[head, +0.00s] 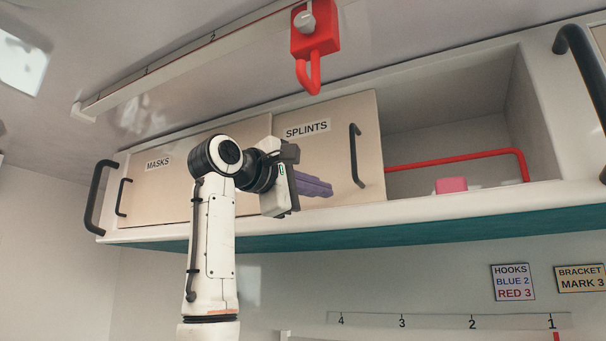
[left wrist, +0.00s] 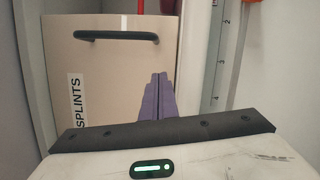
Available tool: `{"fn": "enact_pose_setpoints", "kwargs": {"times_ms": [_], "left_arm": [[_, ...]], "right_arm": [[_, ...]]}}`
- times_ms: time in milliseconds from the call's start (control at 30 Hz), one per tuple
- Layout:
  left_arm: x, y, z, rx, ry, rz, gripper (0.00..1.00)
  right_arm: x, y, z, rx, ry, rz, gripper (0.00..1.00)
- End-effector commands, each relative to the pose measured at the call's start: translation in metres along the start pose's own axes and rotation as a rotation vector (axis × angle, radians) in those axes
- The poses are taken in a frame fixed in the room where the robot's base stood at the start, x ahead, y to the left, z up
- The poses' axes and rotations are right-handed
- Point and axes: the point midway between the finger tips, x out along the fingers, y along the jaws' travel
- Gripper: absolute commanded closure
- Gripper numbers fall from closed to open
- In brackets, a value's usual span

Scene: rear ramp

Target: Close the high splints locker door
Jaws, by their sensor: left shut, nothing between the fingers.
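The high locker has a beige door labelled SPLINTS (head: 335,150), which also fills much of the left wrist view (left wrist: 110,62). This door stands at the left, partly overlapping the MASKS door, and the bay to its right is open. Its dark upright handle (head: 356,155) is near its right edge; the handle lies across the top of the left wrist view (left wrist: 117,36). My left gripper (head: 328,188) has purple fingers, shut and empty. It is in front of the door's lower part, left of the handle and apart from it. My right gripper is not in view.
The MASKS door (head: 150,188) is further left. The open bay holds a red rail (head: 460,160) and a pink block (head: 452,185). A red hook fixture (head: 315,40) hangs from the ceiling in front. Dark grab bars (head: 95,197) stick out at the locker's ends.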

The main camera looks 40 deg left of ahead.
Motion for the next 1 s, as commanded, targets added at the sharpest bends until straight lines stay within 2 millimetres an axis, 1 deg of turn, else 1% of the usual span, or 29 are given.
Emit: {"fn": "enact_pose_setpoints", "kwargs": {"times_ms": [33, 67, 100, 200, 300, 433, 833, 933, 1000], "left_arm": [[0.011, 0.003, 0.001, 0.000, 0.000, -0.004, 1.00], [0.015, 0.003, 0.003, 0.001, -0.001, -0.002, 1.00], [0.015, 0.002, 0.012, 0.003, -0.002, 0.000, 1.00], [0.017, 0.001, 0.025, 0.003, -0.002, 0.000, 1.00], [0.019, 0.001, 0.034, 0.002, -0.001, 0.000, 1.00], [0.020, 0.000, 0.039, 0.001, -0.001, 0.001, 1.00], [0.019, -0.001, 0.041, 0.001, -0.001, 0.002, 1.00], [0.014, -0.002, 0.046, 0.002, 0.001, 0.003, 1.00], [0.008, -0.004, 0.054, 0.003, 0.001, 0.004, 1.00]], "right_arm": [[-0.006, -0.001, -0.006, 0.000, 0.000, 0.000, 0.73], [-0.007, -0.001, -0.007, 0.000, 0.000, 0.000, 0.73], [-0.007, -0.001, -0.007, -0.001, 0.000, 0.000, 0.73], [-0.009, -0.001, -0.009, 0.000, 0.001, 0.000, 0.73], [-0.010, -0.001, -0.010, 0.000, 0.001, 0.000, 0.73], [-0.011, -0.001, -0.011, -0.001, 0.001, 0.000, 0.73], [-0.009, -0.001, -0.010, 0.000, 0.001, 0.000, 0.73], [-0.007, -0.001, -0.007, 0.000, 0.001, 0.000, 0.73], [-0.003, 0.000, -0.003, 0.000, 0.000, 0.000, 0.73]]}}
